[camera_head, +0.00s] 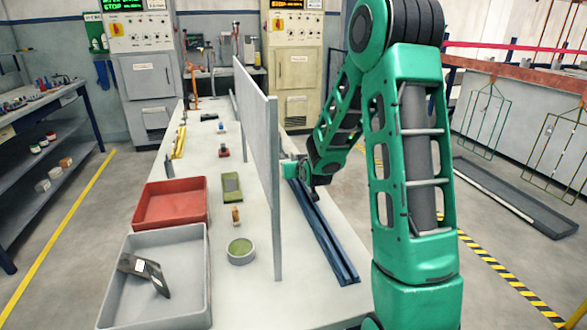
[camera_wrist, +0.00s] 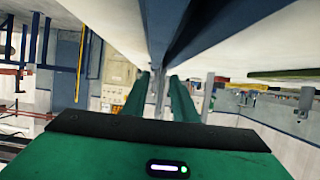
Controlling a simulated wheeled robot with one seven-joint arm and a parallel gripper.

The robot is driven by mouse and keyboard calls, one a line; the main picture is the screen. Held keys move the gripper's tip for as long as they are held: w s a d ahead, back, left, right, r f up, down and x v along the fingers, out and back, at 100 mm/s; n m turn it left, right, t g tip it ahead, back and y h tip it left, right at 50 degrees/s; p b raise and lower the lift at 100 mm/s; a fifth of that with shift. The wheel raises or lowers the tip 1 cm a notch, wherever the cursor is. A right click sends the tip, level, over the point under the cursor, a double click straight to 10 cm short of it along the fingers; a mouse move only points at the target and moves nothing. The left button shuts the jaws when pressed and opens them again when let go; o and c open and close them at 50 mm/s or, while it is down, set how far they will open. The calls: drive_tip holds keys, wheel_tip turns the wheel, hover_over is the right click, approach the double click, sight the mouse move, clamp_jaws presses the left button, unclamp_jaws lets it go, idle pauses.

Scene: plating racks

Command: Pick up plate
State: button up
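Two thin dark flat pieces (camera_head: 148,270), one with a white patch, lie tilted in the grey tray (camera_head: 203,262) at the front left; I cannot tell if one is the plate. My gripper (camera_head: 289,171) is in the middle of the head view, at the upright grey panel (camera_head: 258,120) and over the far end of the blue rails (camera_head: 328,240), well away from the tray. In the wrist view its two green fingers (camera_wrist: 159,98) are apart, with a narrow grey strip showing between them. I see nothing clearly held; contact with the panel is unclear.
A red tray (camera_head: 172,182) stands behind the grey one. A round green-filled dish (camera_head: 240,257), an olive box (camera_head: 232,187) and small items stand on the bench left of the panel. Wire racks (camera_head: 488,110) hang at right. The floor at left is clear.

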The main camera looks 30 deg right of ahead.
drive_tip(key=shift+c, duration=0.6)
clamp_jaws()
wheel_tip(320, 180, up, 10)
drive_tip(key=shift+r, duration=0.1)
drive_tip(key=c, duration=0.5)
unclamp_jaws()
clamp_jaws()
